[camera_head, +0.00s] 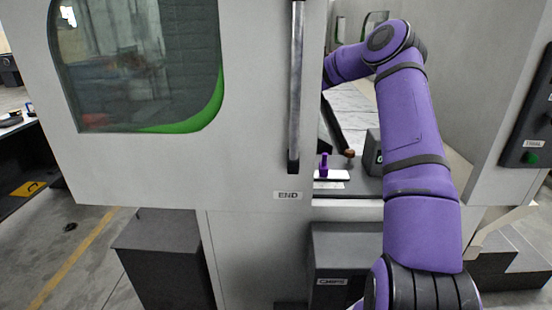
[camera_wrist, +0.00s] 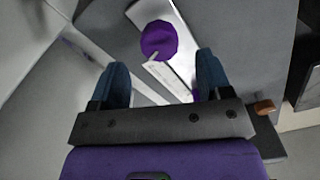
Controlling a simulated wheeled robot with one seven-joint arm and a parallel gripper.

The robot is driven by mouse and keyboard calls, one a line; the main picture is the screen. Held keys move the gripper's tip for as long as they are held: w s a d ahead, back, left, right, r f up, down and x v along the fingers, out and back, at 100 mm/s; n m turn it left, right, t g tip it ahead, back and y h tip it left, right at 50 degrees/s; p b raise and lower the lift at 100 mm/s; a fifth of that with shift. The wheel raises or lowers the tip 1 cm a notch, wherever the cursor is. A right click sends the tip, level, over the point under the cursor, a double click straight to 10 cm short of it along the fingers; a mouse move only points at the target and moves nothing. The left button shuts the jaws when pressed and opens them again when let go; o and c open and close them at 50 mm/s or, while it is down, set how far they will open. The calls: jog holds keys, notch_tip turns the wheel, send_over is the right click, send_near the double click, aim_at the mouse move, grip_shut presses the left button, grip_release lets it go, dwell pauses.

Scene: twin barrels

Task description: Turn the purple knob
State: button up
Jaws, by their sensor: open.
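The purple knob (camera_head: 324,165) stands upright on a white plate (camera_head: 333,175) inside the machine opening, just right of the door edge. In the wrist view the knob (camera_wrist: 158,40) shows as a round purple top ahead of my gripper (camera_wrist: 163,68). It lies roughly between the lines of the two blue fingers, beyond their tips. My gripper is open, with nothing between its fingers. In the head view my gripper is hidden behind the machine door.
The grey door (camera_head: 255,165) with its long vertical handle (camera_head: 296,90) stands left of the opening. A dark grey block (camera_head: 374,153) and a small brown knob (camera_head: 349,154) are near the purple knob. A control panel (camera_head: 530,135) is at the far right.

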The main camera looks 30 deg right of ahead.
jog(key=shift+r, duration=1.55)
jog(key=w+d+r+n+t+h, duration=0.3)
jog(key=w+d+n+t, duration=0.3)
jog(key=w, duration=0.2)
jog(key=w+a+r+n+t+y, duration=0.2)
jog(key=w+r+n+t+y, duration=0.35)
jog(key=n, duration=0.65)
jog(key=s+a+f+n+g+y, duration=0.1)
jog(key=s+a+n+g+y, duration=0.2)
jog(key=n, duration=0.7)
jog(key=s+a+f+n+g+y, duration=0.1)
jog(key=s+f+n+g, duration=0.15)
jog(key=s+n, duration=0.55)
jog(key=s+d+f+n+g+h, duration=0.25)
jog(key=s+d+n+g, duration=0.2)
jog(key=n, duration=0.25)
jog(key=x, duration=1.1)
jog(key=shift+w+a+r, duration=0.15)
jog(key=shift+w+a, duration=0.1)
jog(key=shift+a, duration=0.05)
